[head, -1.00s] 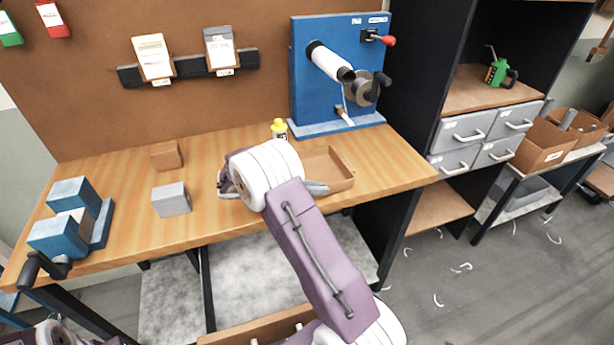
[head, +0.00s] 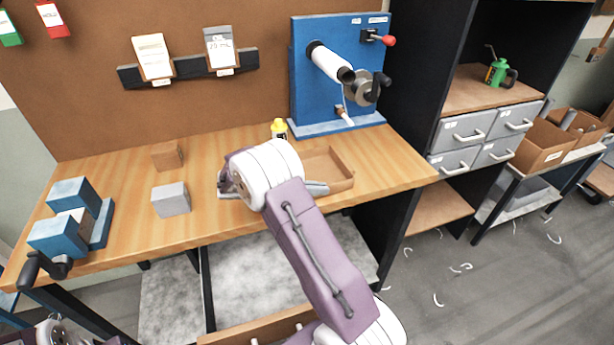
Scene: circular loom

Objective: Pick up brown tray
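The brown tray (head: 342,184) is a shallow, open box on the wooden bench, below the blue machine. My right arm covers its left part. My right gripper (head: 272,190) is low at the bench beside the tray, mostly hidden behind my white wrist. One grey finger part shows to the left of the wrist, and another to the right, over or against the tray's near side. The two look spread apart. Whether either touches the tray is hidden. Only a bit of my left arm shows at the bottom left; its gripper is out of view.
A yellow-capped bottle (head: 279,129) stands just behind my wrist. The blue machine (head: 325,75) with a crank stands behind the tray. A brown block (head: 167,155), a grey block (head: 171,199) and a blue vise (head: 70,220) are to the left. The bench's right end is clear.

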